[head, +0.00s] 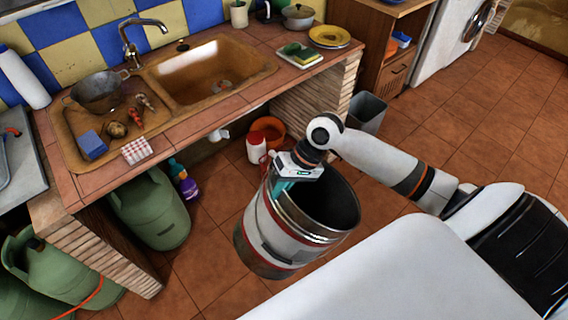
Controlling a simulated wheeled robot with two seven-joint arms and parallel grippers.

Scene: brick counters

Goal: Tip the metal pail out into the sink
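The metal pail (265,235) is grey with white and red bands. It is in the lower middle of the head view, in front of the counter, with its dark mouth facing up and a little to the right. My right gripper (284,184) is at the pail's far left rim and appears shut on it; the fingertips are partly hidden. The pail seems to hang above the floor, but its inside is too dark to show contents. My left gripper is out of view.
The faucet (130,45) stands behind. Green gas cylinders (150,212), bottles (186,182) and an orange bucket (268,130) are below the counter.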

